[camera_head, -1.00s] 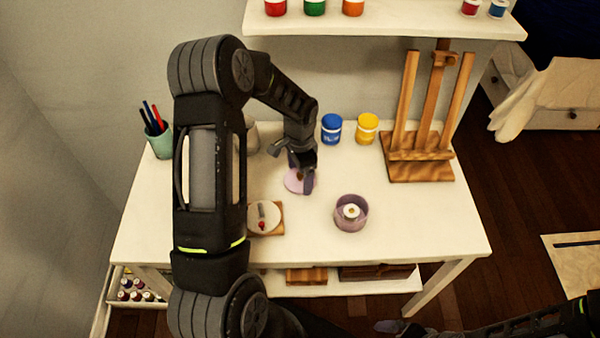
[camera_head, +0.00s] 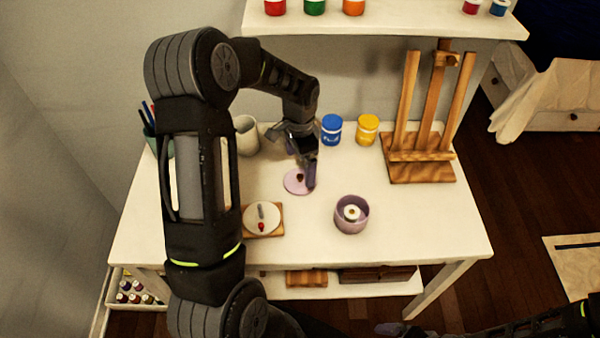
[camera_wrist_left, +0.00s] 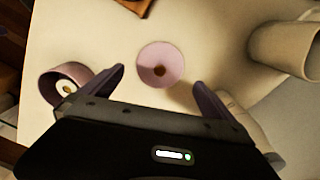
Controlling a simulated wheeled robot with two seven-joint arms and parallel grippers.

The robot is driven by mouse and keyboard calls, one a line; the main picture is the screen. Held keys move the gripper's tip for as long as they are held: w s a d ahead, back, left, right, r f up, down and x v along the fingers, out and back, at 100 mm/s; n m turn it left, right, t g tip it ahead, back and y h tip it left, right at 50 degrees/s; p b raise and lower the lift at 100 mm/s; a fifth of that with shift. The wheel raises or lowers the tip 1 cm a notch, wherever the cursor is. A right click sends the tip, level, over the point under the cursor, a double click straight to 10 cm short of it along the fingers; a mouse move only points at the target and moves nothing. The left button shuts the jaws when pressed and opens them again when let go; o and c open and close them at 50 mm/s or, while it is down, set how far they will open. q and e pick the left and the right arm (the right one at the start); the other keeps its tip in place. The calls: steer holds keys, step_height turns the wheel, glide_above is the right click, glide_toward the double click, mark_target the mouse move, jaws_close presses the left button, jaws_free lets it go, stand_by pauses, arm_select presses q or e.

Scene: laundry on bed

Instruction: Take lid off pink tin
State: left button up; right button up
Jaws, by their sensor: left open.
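The pink lid (camera_head: 296,181), a flat disc with a small dark knob, lies on the white table. It also shows in the left wrist view (camera_wrist_left: 150,62), between and beyond my fingertips. The pink tin (camera_head: 351,215) stands open to the lid's right, with a white round thing inside; the wrist view shows it at the left (camera_wrist_left: 80,75). My left gripper (camera_head: 305,168) is open and empty, just above and behind the lid. Whether a finger touches the lid, I cannot tell. A dark piece of my right arm shows at the lower right edge; its jaws are not clear.
A wooden board with a white disc (camera_head: 262,218) lies front left. A pale cup (camera_head: 247,136), a blue jar (camera_head: 331,129) and a yellow jar (camera_head: 367,129) stand behind. A wooden easel (camera_head: 419,170) stands at the right. The table's front right is clear.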

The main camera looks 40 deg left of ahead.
mark_target(300, 176)
arm_select(q)
step_height(300, 176, up, 7)
steer(key=shift+f+b, duration=0.15)
steer(key=shift+b, duration=0.25)
steer(key=shift+f, duration=0.1)
stand_by(0.6)
